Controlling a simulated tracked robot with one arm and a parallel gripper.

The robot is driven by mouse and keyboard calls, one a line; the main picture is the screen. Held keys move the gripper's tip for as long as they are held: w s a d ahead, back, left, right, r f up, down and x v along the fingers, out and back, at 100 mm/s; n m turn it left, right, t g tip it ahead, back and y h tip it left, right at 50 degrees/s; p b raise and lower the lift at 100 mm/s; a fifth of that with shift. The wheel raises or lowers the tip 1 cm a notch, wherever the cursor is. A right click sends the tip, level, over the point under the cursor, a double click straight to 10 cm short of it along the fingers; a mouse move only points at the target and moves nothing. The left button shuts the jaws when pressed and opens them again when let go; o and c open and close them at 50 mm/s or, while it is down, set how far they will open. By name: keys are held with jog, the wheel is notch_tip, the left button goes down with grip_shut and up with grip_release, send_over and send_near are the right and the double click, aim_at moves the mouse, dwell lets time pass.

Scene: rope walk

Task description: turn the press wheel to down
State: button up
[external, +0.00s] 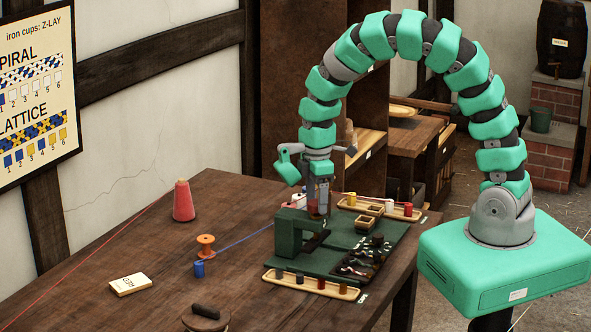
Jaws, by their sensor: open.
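A dark green block-shaped frame (297,238), which looks like the press, stands on a green board (365,228) on the wooden table. My gripper (318,207) points down just above and behind the frame's top, its jaws open. A small reddish-brown part shows between or behind the fingers; I cannot tell whether it is the press wheel or whether the fingers touch it. No wheel is clearly visible, and its setting cannot be read.
Wooden trays with coloured pegs lie at the board's front (310,285) and back (380,207). A dark tool tray (365,262) is at its right. Strings cross the table.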

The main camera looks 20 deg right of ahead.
jog(key=shift+f, duration=0.25)
jog(key=c, duration=1)
